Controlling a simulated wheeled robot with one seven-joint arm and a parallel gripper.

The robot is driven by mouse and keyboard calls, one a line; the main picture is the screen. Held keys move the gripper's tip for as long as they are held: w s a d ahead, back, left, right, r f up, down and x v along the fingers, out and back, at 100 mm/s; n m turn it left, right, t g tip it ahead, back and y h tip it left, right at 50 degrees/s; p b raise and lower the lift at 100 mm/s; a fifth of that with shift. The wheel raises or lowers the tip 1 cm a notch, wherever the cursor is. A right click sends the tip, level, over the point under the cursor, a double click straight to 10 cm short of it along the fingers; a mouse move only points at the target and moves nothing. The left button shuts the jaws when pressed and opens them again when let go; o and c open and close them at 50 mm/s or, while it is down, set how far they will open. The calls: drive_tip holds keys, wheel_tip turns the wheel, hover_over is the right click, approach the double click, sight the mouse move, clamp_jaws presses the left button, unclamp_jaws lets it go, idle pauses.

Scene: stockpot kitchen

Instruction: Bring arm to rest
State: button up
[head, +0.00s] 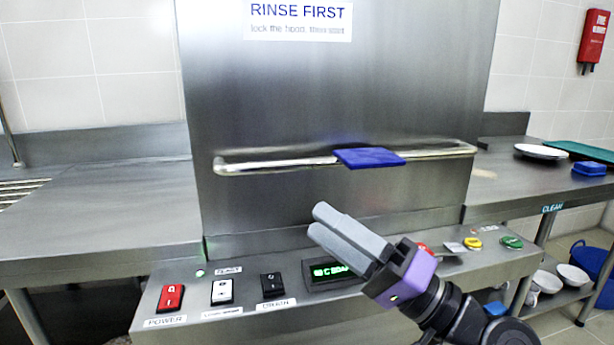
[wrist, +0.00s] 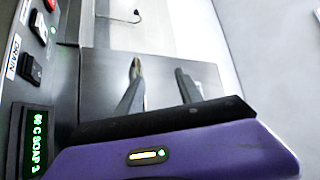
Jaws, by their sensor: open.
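My gripper (head: 330,228) is in front of the dishwasher's steel hood (head: 330,100), above its control panel (head: 225,312). Its two grey fingers point up and to the left in the head view, with nothing held between them. In the wrist view the fingers (wrist: 160,82) stand apart with a clear gap. The purple gripper body fills the bottom of that view. My gripper is below the hood's handle bar (head: 280,163) and hides part of the panel.
A blue pad (head: 369,158) lies on the handle bar. The panel has a red switch (head: 171,297), a white switch (head: 222,291), a black switch (head: 271,285) and a green display (head: 331,271). Steel counters flank the hood; the right one holds a plate (head: 541,152) and a blue block (head: 589,169).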

drive_tip(key=w+d+f+m+t+h, duration=0.3)
drive_tip(key=d+f+m+t+h, duration=0.15)
drive_tip(key=d+t+h, duration=0.3)
drive_tip(key=s+d+f+t+h, duration=0.1)
drive_tip(key=s+d+f+h, duration=0.3)
drive_tip(key=f, duration=0.3)
drive_tip(key=s+d+f+h, duration=0.3)
drive_tip(key=f+h, duration=0.2)
drive_tip(key=f, duration=0.1)
drive_tip(key=s+d+f+n+g+h, duration=0.15)
drive_tip(key=s+f, duration=0.25)
drive_tip(key=s, duration=0.7)
drive_tip(key=s+f+n+g+h, duration=0.15)
drive_tip(key=s+f, duration=0.25)
drive_tip(key=s, duration=0.8)
drive_tip(key=s+d+f+n+g, duration=0.15)
drive_tip(key=s+f, duration=0.35)
drive_tip(key=s, duration=0.6)
wheel_tip(320, 180, up, 22)
drive_tip(key=p, duration=2.1)
drive_tip(key=shift+a+f+n+g, duration=0.25)
drive_tip(key=shift+a+n+g, duration=0.05)
drive_tip(key=shift+n, duration=0.1)
drive_tip(key=shift+w, duration=0.1)
